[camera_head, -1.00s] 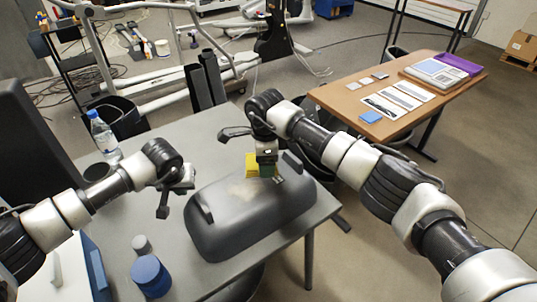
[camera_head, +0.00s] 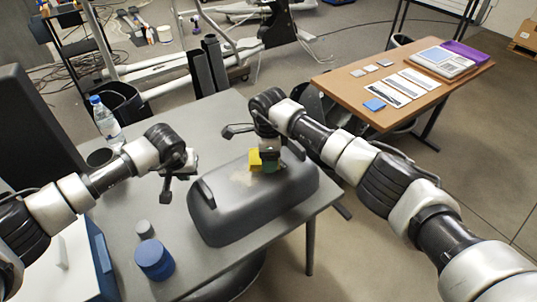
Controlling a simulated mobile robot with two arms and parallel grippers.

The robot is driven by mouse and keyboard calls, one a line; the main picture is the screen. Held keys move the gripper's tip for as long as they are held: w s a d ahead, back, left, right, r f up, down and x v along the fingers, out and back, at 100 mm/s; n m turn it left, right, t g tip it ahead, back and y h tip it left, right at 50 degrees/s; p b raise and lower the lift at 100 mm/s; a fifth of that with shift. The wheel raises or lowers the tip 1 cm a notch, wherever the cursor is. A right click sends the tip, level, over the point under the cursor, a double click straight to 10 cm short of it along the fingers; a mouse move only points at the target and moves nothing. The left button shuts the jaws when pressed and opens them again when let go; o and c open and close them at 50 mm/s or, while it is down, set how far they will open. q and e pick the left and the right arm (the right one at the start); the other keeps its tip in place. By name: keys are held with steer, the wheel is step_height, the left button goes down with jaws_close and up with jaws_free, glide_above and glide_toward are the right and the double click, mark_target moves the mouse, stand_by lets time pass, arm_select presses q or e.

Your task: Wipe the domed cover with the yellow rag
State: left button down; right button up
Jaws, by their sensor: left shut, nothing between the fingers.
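The domed cover (camera_head: 235,215) is a dark grey rounded shell with a raised handle at each end, lying on the grey table. A pale dusty patch (camera_head: 242,178) shows on its top. The yellow rag (camera_head: 255,160) is a small yellow piece at the back of the cover's top, close to the patch. My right gripper (camera_head: 269,165) points down over the cover with the rag at its fingertips; the fingers are partly hidden, and a green part shows beside the rag. My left gripper (camera_head: 167,188) is shut and empty, left of the cover and above the table.
A water bottle (camera_head: 105,118), a blue jar (camera_head: 153,258) and a small grey jar (camera_head: 145,229) stand on the grey table (camera_head: 205,130). A wooden table (camera_head: 350,92) with papers, a blue pad and a purple tray stands at the right.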

mark_target(250, 171)
steer(key=shift+f, duration=1)
steer(key=shift+a, duration=0.1)
